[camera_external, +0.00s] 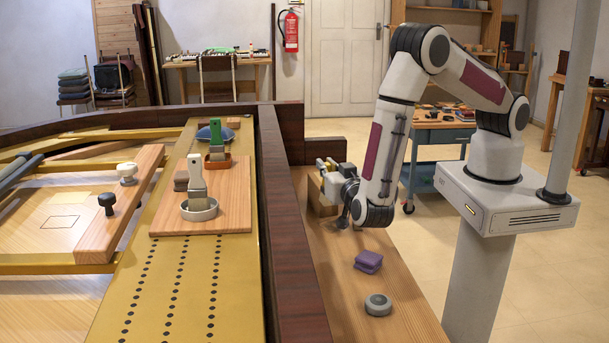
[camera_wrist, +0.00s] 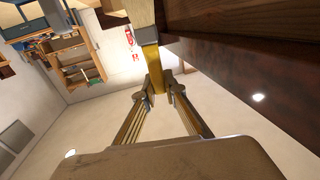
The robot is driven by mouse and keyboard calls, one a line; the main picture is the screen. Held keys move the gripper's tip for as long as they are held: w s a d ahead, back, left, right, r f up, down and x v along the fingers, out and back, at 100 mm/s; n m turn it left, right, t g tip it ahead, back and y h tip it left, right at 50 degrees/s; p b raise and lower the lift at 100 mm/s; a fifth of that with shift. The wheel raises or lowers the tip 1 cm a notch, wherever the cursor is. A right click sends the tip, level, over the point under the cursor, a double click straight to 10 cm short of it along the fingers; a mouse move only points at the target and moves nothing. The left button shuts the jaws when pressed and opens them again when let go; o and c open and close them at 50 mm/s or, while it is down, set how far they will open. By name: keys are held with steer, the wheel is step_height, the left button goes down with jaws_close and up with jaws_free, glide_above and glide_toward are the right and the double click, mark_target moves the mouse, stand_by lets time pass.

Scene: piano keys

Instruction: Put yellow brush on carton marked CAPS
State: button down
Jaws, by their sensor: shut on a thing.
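My gripper (camera_external: 338,178) is over the wooden ledge to the right of the dark piano rim. In the wrist view its fingers (camera_wrist: 158,86) are closed on the yellow handle of the yellow brush (camera_wrist: 154,65). The brush's grey metal band and pale bristle end point away from the gripper. In the external view the brush is small and mostly hidden by the gripper. A brown box (camera_external: 314,194), perhaps the carton, stands on the ledge just behind and below the gripper. I cannot read any CAPS marking, nor tell whether brush and box touch.
A purple folded cloth (camera_external: 368,261) and a round grey object (camera_external: 378,304) lie on the ledge (camera_external: 345,285) nearer the camera.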

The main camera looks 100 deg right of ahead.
steer(key=s+d+r+m+g, duration=0.1)
steer(key=d+r, duration=0.4)
steer(key=d, duration=0.3)
steer(key=s+d+r+m+g, duration=0.1)
steer(key=d+r, duration=0.3)
steer(key=d, duration=0.5)
steer(key=shift+d+r+g, duration=0.25)
steer(key=shift+r+g, duration=0.1)
steer(key=shift+g, duration=0.35)
steer(key=shift+f, duration=2.95)
steer(key=shift+f, duration=2.05)
steer(key=shift+f, duration=0.15)
